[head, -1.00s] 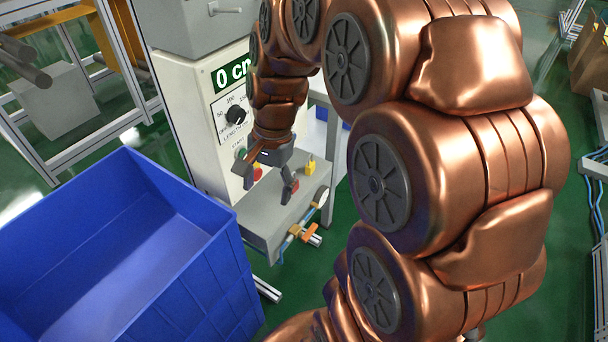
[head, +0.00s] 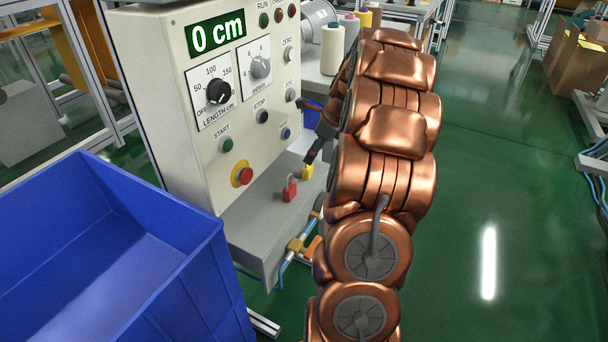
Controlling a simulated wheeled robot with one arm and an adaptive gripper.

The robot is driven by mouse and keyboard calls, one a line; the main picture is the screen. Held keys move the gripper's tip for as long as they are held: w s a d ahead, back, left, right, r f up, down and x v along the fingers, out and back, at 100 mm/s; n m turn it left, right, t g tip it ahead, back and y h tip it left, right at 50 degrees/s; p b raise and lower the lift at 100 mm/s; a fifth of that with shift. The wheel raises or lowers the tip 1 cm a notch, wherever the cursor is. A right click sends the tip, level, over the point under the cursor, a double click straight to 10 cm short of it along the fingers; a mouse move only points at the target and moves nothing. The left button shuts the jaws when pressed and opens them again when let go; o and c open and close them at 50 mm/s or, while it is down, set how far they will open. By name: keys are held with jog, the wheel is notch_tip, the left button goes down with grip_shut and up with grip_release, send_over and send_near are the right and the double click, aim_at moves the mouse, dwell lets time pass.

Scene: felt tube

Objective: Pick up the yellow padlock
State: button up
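The yellow padlock (head: 307,172) stands on the grey shelf at the foot of the control box, towards its right side. A red padlock (head: 290,190) stands just left of it and nearer. My gripper (head: 310,134) is at the right of the control box, above the yellow padlock and apart from it. Its dark fingers look spread, with nothing seen between them. My copper arm hides part of the gripper.
The control box (head: 185,120) with knobs, buttons and a "0 cm" display rises behind the grey shelf (head: 262,222). An orange-handled valve (head: 312,249) is at the shelf's front. A blue crate (head: 205,262) stands at left. Green floor (head: 470,180) is clear at right.

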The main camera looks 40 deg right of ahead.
aim_at(308, 166)
jog(key=x, duration=0.2)
jog(key=b+x, duration=0.1)
jog(key=x, duration=0.2)
jog(key=b+x, duration=0.1)
jog(key=x, duration=0.1)
jog(key=shift+d+f, duration=0.25)
jog(key=shift+f, duration=0.05)
jog(key=c, duration=1.2)
